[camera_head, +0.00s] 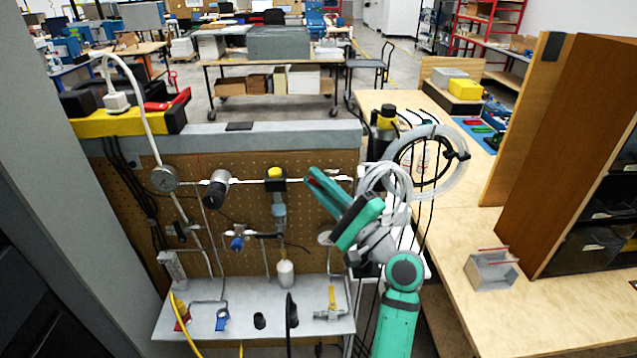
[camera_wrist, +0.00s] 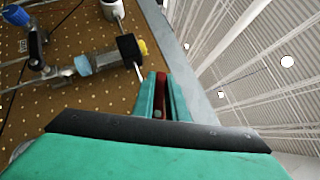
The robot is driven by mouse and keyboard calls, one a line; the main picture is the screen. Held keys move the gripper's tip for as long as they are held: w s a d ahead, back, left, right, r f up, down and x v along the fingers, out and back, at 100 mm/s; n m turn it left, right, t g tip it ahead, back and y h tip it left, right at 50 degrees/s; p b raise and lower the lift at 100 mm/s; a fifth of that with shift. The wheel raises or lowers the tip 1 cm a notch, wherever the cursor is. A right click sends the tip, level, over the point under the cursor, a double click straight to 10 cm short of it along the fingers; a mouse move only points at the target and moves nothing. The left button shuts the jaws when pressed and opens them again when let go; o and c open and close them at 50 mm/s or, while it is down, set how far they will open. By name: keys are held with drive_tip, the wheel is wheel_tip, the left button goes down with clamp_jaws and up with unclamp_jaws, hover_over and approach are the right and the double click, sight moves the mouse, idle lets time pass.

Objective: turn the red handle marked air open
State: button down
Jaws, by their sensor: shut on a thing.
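The red handle (camera_wrist: 161,95) shows in the wrist view as a narrow red strip between the two green fingers of my gripper (camera_wrist: 162,92). The fingers are shut on it, one on each side, and cover much of it. No marking can be read on it. In the head view my gripper (camera_head: 318,188) is at the right part of the pegboard panel, by the end of the thin horizontal pipe. There the fingers hide most of the handle, and its turn angle cannot be told.
A yellow-capped black fitting (camera_head: 276,176) sits on the pipe just left of my gripper. A gauge (camera_head: 163,179) is farther left. A grey shelf (camera_head: 255,318) below holds small valves. Coiled hoses (camera_head: 432,160) hang close on the right, beside a wooden bench (camera_head: 455,228).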

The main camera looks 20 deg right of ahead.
drive_tip(key=n+g, duration=0.2)
drive_tip(key=shift+w+a+f+n, duration=0.1)
drive_tip(key=shift+f+n, duration=0.2)
drive_tip(key=shift+f+n+g, duration=0.3)
drive_tip(key=shift+n+g, duration=0.25)
drive_tip(key=shift+n, duration=0.05)
drive_tip(key=shift+f+n+g, duration=0.25)
drive_tip(key=shift+n+g, duration=0.3)
drive_tip(key=shift+n, duration=0.05)
drive_tip(key=shift+a+h, duration=0.1)
drive_tip(key=shift+h, duration=0.2)
drive_tip(key=c, duration=1.8)
unclamp_jaws()
drive_tip(key=shift+f, duration=0.1)
drive_tip(key=shift+o, duration=0.2)
drive_tip(key=v, duration=1)
drive_tip(key=shift+s+d, duration=0.25)
drive_tip(key=shift+s, duration=0.05)
